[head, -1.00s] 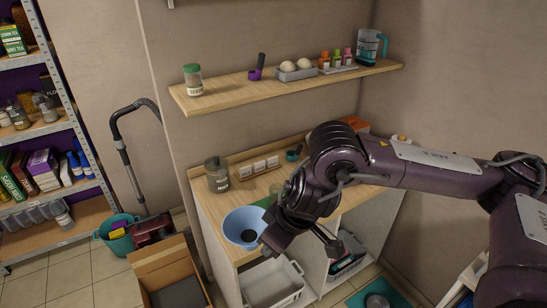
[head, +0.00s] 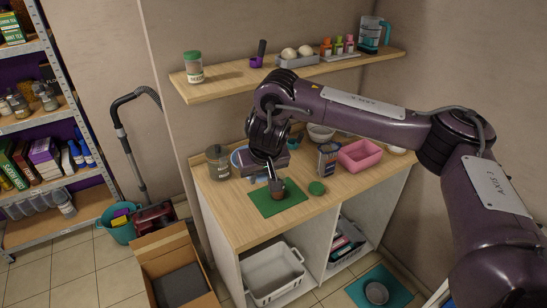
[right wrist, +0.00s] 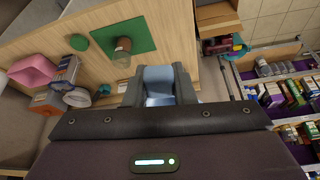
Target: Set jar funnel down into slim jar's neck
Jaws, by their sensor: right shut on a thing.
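The jar funnel is light blue. Part of it (head: 238,158) shows behind my right gripper (head: 267,170) in the head view. In the right wrist view, the blue funnel (right wrist: 158,88) is between the two fingers of my right gripper (right wrist: 159,76), which is shut on it. A slim brownish glass jar (head: 277,190) stands upright on a green mat (head: 262,207); it also shows in the right wrist view (right wrist: 122,54), just ahead and left of the fingers. The gripper hides much of the funnel in the head view. My left gripper is not in view.
A green lid (head: 317,188) lies right of the mat. A lidded jar (head: 218,163) stands at the counter's left. The shelf (head: 230,85) overhangs the back. The counter's front is clear.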

